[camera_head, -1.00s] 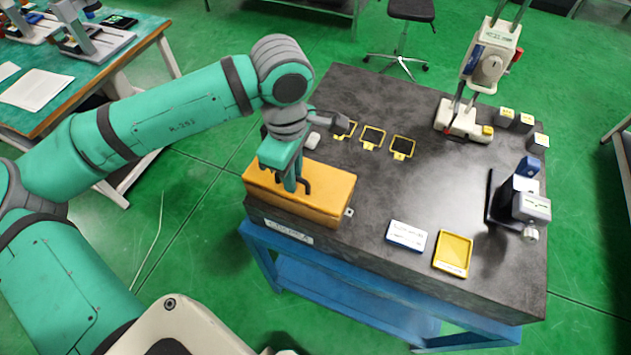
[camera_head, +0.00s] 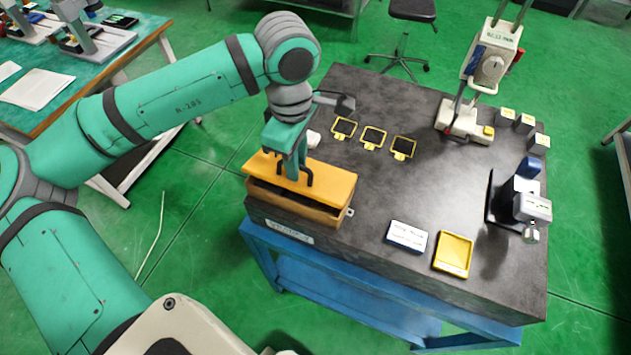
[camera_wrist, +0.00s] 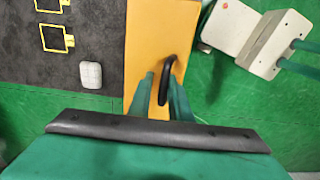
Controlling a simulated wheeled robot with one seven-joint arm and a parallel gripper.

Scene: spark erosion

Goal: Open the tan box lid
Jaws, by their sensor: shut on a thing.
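The tan box (camera_head: 318,213) sits at the near left edge of the dark tabletop. Its orange-tan lid (camera_head: 335,183) is partly raised, with a dark gap along the front side. The black lid handle (camera_head: 309,172) stands on the lid's top. My gripper (camera_head: 297,178) comes down from above and is shut on the handle. In the wrist view, my gripper (camera_wrist: 160,85) has its two green fingers at the black handle (camera_wrist: 168,72), over the lid (camera_wrist: 142,40). The inside of the box is mostly hidden.
Several yellow-framed dark plates (camera_head: 373,138) lie behind the box. A small white object (camera_head: 313,139) lies close behind it. A white-and-blue box (camera_head: 407,236) and yellow tray (camera_head: 453,253) lie to the right. A cream machine (camera_head: 463,122) stands at the back. The table's middle is clear.

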